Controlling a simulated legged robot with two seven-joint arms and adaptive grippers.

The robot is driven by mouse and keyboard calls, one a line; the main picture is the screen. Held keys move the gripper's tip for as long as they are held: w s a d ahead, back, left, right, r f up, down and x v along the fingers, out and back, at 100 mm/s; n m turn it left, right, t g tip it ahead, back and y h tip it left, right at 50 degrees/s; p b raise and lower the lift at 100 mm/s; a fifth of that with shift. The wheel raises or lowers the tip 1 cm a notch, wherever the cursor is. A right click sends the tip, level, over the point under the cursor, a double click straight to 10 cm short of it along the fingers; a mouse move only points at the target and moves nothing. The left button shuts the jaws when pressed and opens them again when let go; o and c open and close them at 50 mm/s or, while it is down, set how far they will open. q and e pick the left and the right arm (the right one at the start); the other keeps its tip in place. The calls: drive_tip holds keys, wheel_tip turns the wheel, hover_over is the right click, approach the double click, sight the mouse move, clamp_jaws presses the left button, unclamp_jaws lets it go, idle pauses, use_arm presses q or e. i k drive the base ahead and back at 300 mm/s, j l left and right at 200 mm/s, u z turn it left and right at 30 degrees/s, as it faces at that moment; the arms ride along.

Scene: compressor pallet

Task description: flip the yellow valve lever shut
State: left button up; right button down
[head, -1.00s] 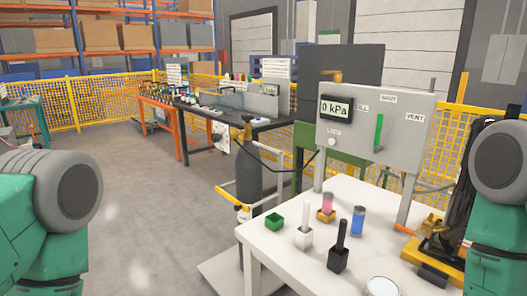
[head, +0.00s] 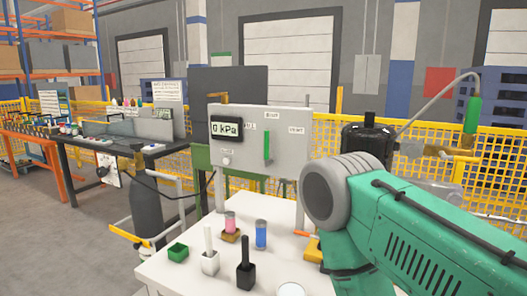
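Neither gripper is in view.
A grey panel (head: 285,150) reading 0 kPa stands behind. Open floor lies at the left.

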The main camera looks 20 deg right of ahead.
sight(443, 156)
drive_tip(key=z, duration=1.85)
